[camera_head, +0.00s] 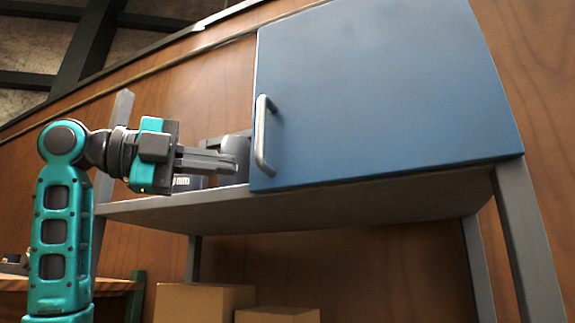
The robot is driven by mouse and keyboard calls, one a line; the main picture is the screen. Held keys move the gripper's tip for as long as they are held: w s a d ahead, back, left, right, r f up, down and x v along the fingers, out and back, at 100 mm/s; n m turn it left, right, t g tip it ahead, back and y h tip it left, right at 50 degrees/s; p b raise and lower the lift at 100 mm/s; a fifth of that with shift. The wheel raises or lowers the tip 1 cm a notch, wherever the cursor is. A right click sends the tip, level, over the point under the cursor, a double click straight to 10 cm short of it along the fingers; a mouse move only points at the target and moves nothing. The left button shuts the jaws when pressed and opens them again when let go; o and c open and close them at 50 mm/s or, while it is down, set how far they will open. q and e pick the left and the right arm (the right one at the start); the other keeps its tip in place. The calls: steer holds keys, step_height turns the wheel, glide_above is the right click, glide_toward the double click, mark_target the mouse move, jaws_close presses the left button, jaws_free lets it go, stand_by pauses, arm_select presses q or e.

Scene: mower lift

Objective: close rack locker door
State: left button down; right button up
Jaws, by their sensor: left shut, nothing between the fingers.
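The rack locker's blue door (385,90) fills the upper right of the head view. Its silver bar handle (263,136) stands upright at the door's left edge. The left part of the rack (225,205) is uncovered, and dark objects show on its shelf behind my gripper. My left gripper (233,163) is shut and empty, just left of the handle, its fingers pointing right toward it. A small gap seems to part the fingertips from the handle. How far the door stands from its frame is hard to tell. My right gripper is not in view.
Cardboard boxes (203,302) stand below the rack. The rack's grey right leg (527,240) runs down at the right. A wooden bench (110,284) edge shows at the lower left. A wood-panelled wall (370,255) is behind.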

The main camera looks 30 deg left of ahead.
arm_select(q)
steer(key=v, duration=1)
steer(key=shift+s+d, duration=0.15)
steer(key=shift+s, duration=0.2)
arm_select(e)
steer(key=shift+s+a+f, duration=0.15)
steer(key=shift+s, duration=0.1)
